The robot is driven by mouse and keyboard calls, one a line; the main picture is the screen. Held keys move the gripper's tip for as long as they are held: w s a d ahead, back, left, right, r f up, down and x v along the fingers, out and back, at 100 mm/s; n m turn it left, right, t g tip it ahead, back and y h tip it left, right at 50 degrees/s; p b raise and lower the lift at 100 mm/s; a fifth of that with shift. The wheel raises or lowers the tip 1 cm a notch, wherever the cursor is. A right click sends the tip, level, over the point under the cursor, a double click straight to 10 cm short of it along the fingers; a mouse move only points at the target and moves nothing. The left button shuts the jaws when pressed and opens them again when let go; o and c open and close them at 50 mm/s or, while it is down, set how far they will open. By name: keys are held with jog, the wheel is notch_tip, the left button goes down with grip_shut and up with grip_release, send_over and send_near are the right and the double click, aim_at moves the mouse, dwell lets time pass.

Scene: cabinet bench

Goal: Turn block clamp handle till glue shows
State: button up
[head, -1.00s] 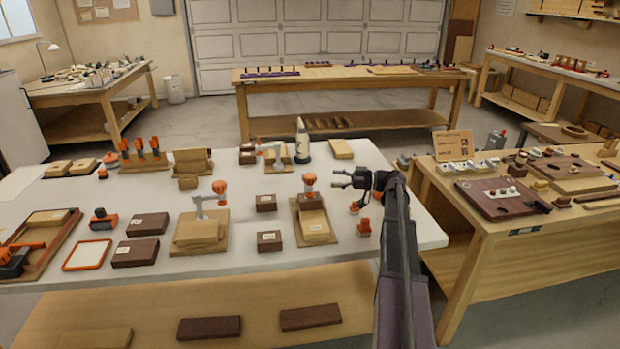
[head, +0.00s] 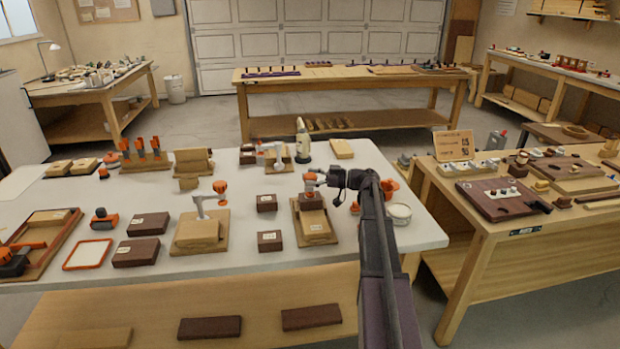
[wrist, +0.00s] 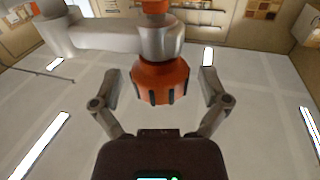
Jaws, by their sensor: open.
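The block clamp stands on a wooden base (head: 301,238) on the white bench, with a labelled tan block (head: 316,229) on it and a dark block (head: 311,201) behind. Its orange handle (head: 310,178) is at the top. My gripper (head: 318,182) is at the handle from the right. In the wrist view, the ribbed orange handle (wrist: 158,83) sits between the two open fingers, with a gap on each side. The grey clamp arm (wrist: 105,38) runs off to the left. The joint between the blocks is too small to judge for glue.
A similar clamp with an orange knob (head: 219,187) stands to the left. Another clamp (head: 278,152) and a pale bottle (head: 302,143) stand behind. Dark blocks (head: 267,203) lie close on the left. A round tin (head: 399,213) is right of my arm.

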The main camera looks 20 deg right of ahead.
jog(key=c, duration=1.2)
jog(key=shift+o, duration=0.2)
jog(key=shift+a, duration=0.1)
jog(key=shift+s+m+t+h, duration=0.1)
jog(key=shift+m+t+h, duration=0.2)
jog(key=shift+m+t, duration=0.15)
